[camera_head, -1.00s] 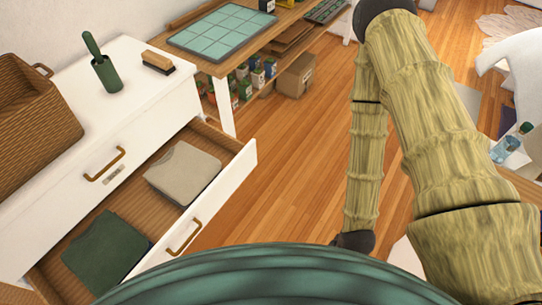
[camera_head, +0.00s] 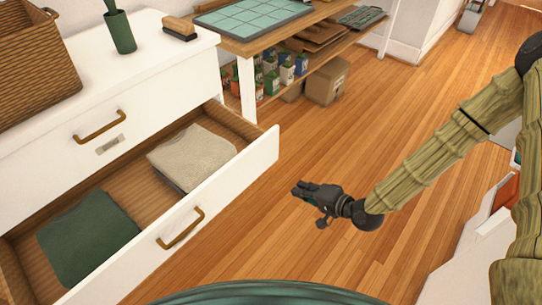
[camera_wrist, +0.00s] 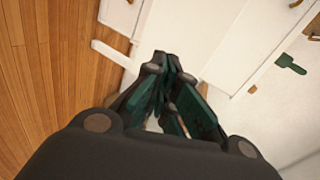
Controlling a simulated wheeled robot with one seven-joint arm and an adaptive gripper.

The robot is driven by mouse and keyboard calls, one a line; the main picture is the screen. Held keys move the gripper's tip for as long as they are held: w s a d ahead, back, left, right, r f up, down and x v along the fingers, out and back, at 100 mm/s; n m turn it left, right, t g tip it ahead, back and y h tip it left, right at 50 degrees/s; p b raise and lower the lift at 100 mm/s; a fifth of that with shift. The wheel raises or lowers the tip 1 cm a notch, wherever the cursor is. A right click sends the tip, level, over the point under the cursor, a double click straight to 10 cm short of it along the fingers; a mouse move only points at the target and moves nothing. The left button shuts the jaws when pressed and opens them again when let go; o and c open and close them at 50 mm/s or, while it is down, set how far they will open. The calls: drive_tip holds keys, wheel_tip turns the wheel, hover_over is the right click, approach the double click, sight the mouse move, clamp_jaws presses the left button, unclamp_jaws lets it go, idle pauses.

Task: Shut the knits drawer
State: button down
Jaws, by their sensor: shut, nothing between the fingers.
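The open drawer (camera_head: 232,176) sticks out from the white dresser at the left in the head view. It holds a folded beige knit (camera_head: 192,155) and a folded dark green knit (camera_head: 88,237). Its white front has a brass handle (camera_head: 181,229). A small label plate (camera_head: 110,145) sits on the closed drawer front above. My gripper (camera_head: 299,189) is shut and empty, out over the floor to the right of the open drawer's front, apart from it. In the wrist view, the fingers (camera_wrist: 168,75) are together, with white furniture beyond them.
A wicker basket (camera_head: 40,65), a green holder (camera_head: 120,32) and a brush (camera_head: 179,29) stand on the dresser top. A wooden bench (camera_head: 248,85) with a cardboard box (camera_head: 327,80) below stands behind. The wooden floor between is clear.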

drive_tip(key=w+r+m+t+y+b, duration=0.1)
drive_tip(key=w+r+t+y+b, duration=0.15)
drive_tip(key=w+b, duration=0.4)
drive_tip(key=y+b, duration=0.1)
drive_tip(key=b, duration=0.1)
approach(265, 139)
drive_tip(key=x, duration=0.6)
drive_tip(key=shift+s, duration=0.1)
drive_tip(key=shift+w+a, duration=0.4)
drive_tip(key=shift+a, duration=0.1)
drive_tip(key=shift+r, duration=0.1)
